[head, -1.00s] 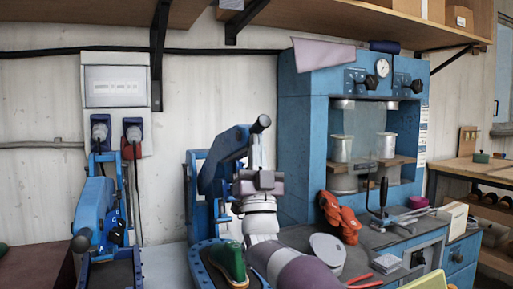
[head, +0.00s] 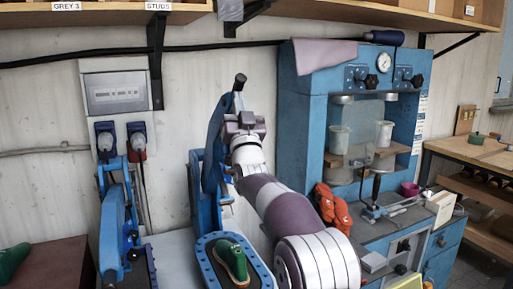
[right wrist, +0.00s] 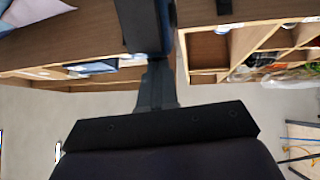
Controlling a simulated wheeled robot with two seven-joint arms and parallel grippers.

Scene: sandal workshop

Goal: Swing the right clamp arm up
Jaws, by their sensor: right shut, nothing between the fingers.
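The right clamp's blue arm (head: 214,140) stands steeply upright in the head view, its black handle (head: 239,82) at the top. My right gripper (head: 241,118) is in front of the arm, just below the handle. It is shut and holds nothing; I cannot tell whether it touches the arm. In the right wrist view, its dark fingers (right wrist: 156,88) point up the picture. A green last (head: 232,262) sits on the right clamp's blue-rimmed base (head: 203,248). The left clamp's blue arm (head: 113,218) is at the left. My left gripper is not in view.
A blue press (head: 303,125) stands right of the clamp. Orange gloves (head: 333,208) and a black-handled tool (head: 376,188) are on the bench before it. A wooden shelf (head: 340,20) runs overhead. Wall sockets (head: 121,140) are behind the left clamp.

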